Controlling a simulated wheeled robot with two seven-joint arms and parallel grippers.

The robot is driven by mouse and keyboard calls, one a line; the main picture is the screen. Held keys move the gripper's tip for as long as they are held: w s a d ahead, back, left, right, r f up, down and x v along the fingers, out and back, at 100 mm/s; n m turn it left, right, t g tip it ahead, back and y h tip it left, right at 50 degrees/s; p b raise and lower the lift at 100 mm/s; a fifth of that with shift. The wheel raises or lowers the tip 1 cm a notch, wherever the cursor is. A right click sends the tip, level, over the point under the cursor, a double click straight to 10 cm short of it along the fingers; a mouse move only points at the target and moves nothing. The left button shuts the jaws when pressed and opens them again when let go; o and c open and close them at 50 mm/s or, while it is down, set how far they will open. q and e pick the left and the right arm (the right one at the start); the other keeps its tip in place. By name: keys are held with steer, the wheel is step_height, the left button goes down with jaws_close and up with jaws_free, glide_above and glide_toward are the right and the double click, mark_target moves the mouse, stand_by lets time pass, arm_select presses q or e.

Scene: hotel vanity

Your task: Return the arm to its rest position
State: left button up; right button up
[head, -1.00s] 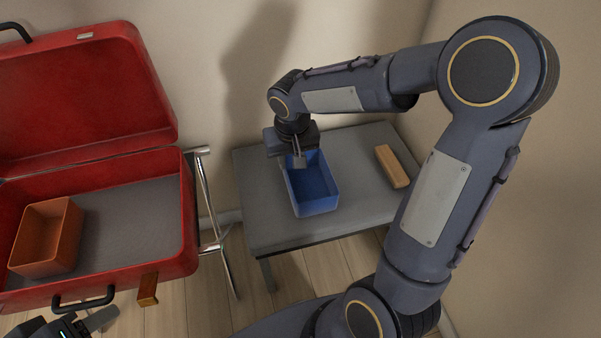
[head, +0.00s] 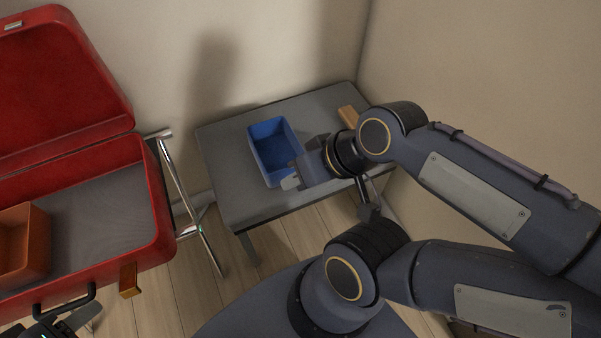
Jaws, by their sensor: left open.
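My right arm comes in from the right and bends back over the grey table. Its gripper (head: 291,175) is at the near right edge of the blue open box (head: 262,173) and overlaps it in the picture. I see nothing held in it, but I cannot make out the gap between its fingers. The inside of the blue box looks empty where it shows. My left gripper (head: 78,322) is partly in view at the bottom left corner, below the red suitcase, open, with nothing seen in it.
The grey table (head: 222,150) stands against the wall, with a wooden block (head: 348,116) behind the right gripper. The open red suitcase (head: 150,240) is at left on a chrome stand (head: 180,185). It holds an orange box (head: 38,245). Wooden floor shows between them.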

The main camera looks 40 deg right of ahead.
step_height(320, 180, up, 29)
steer(key=p, duration=2.9)
